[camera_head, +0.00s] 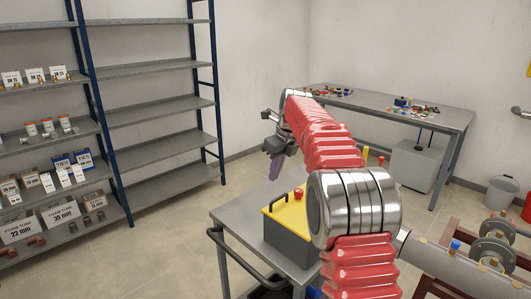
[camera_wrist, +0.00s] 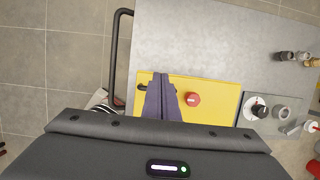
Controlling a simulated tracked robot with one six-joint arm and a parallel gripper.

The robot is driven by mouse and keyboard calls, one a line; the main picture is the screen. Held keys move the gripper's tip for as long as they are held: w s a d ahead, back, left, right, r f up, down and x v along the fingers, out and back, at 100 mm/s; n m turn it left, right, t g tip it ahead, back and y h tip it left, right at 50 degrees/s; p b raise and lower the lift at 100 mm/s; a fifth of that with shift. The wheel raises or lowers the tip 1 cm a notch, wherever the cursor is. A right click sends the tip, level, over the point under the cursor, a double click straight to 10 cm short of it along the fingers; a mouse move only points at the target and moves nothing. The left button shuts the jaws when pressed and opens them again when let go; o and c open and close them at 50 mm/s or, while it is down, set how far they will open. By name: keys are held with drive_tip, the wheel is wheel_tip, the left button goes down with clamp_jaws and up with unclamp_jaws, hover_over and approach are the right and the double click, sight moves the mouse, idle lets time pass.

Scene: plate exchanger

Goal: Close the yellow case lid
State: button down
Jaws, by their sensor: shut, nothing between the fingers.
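The case stands on a grey metal cart, with a dark grey body (camera_head: 285,240) and a yellow top (camera_head: 290,217). A red knob (camera_head: 298,194) and a dark handle sit on the yellow top. In the wrist view the yellow surface (camera_wrist: 221,97) looks flat, with the red knob (camera_wrist: 193,99) near its middle; I cannot tell whether a gap remains under it. My gripper (camera_head: 272,176) points down, above and behind the case in the head view. In the wrist view its shut, empty fingers (camera_wrist: 161,80) overlap the yellow surface's left part and partly hide the handle.
The cart top (camera_wrist: 200,40) is bare beyond the case; its black rail (camera_wrist: 118,50) runs at the left. Shelves (camera_head: 160,103) and a workbench (camera_head: 440,115) stand farther back.

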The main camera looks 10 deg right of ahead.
drive_tip(key=w+a+r, duration=0.2)
drive_tip(key=w+r, duration=0.1)
drive_tip(key=r, duration=0.3)
drive_tip(key=shift+w, duration=0.25)
idle(0.5)
drive_tip(key=shift+a, duration=0.1)
idle(0.5)
